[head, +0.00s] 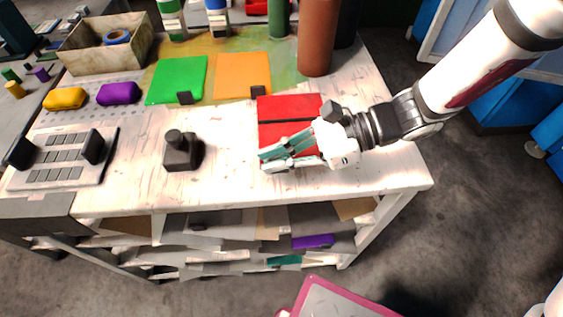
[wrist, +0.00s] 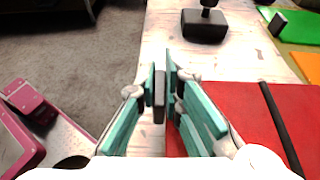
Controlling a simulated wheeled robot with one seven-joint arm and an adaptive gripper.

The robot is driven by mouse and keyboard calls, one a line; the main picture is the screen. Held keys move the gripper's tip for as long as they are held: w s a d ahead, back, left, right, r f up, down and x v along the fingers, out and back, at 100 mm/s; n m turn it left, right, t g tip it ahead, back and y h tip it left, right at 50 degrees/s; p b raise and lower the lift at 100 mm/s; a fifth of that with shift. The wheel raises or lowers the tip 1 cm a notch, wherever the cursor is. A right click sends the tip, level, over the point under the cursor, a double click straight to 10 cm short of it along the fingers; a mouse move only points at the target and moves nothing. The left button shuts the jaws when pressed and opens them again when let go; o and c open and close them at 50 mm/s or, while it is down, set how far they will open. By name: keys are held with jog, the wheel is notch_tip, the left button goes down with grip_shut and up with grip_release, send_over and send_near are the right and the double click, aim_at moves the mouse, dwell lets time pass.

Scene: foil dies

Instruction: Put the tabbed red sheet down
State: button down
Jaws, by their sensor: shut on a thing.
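The red sheet (head: 285,107) is a flat red square with a thin black strip across it, over the right part of the white worktop. It also shows in the wrist view (wrist: 235,108), right of the fingers. My gripper (head: 268,161) is at the sheet's front left edge, with its teal fingers closed on a small dark tab (wrist: 160,92). My gripper (wrist: 160,84) hides part of the sheet in the head view. I cannot tell whether the sheet touches the worktop.
The orange sheet (head: 242,73) and green sheet (head: 178,76) lie behind to the left. A black knobbed block (head: 181,153) stands left of my gripper. A brown cylinder (head: 317,38) stands behind the red sheet. Bare worktop (head: 225,175) lies between block and gripper. A pink-edged object (head: 335,302) is in front.

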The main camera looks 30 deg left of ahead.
jog(key=shift+w+f, duration=0.1)
jog(key=shift+w, duration=0.65)
jog(key=shift+f+b, duration=0.35)
jog(key=shift+f, duration=1.5)
jog(key=c, duration=1.7)
grip_release()
jog(key=v, duration=1.2)
jog(key=shift+p, duration=0.4)
